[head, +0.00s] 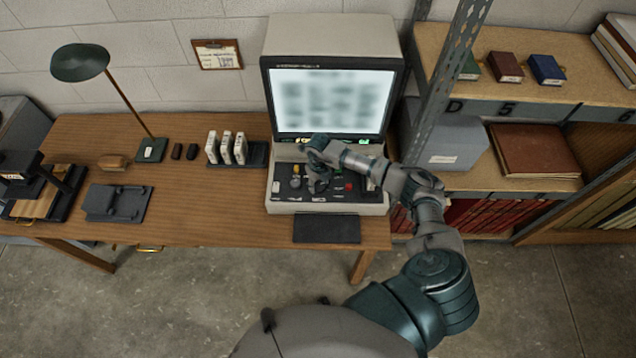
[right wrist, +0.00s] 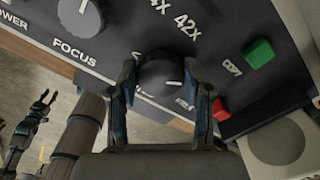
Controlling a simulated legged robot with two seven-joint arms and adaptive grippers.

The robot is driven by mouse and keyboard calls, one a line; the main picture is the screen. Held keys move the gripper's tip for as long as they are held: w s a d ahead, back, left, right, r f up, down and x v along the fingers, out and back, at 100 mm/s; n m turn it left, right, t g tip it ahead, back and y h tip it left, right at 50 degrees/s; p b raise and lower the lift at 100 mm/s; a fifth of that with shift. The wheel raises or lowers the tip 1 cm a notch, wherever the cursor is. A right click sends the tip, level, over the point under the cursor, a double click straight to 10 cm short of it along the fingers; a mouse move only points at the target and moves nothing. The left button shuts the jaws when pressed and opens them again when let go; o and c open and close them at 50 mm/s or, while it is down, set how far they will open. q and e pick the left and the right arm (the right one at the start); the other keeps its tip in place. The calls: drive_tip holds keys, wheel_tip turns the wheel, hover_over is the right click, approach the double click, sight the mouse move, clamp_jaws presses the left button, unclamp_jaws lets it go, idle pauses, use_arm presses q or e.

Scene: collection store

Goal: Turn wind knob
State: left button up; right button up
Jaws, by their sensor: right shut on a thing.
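The microfilm reader (head: 272,65) stands at the right of the desk with its screen lit. My right gripper (head: 317,184) reaches down to its control panel. In the right wrist view this gripper (right wrist: 160,84) is shut on a round black knob (right wrist: 158,72) with a white pointer line, one finger on each side. I take it for the wind knob; its label is partly hidden and unreadable. A larger grey knob (right wrist: 82,16) labelled FOCUS is to its left. My left gripper (right wrist: 44,106) shows small at the left of the right wrist view, fingers apart and empty.
A green button (right wrist: 259,54) and a red button (right wrist: 221,109) lie right of the held knob. A dark pad (head: 326,229) lies before the reader. White boxes (head: 226,147) and a lamp (head: 82,64) stand to the left. A metal shelf post (head: 437,85) is close right.

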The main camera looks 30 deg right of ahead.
sight(319, 183)
idle(0.4)
drive_tip(key=o, duration=1.2)
drive_tip(key=shift+d, duration=0.1)
drive_tip(key=shift+c, duration=0.2)
drive_tip(key=shift+r, duration=0.35)
wheel_tip(319, 183, up, 11)
drive_tip(key=shift+d, duration=0.1)
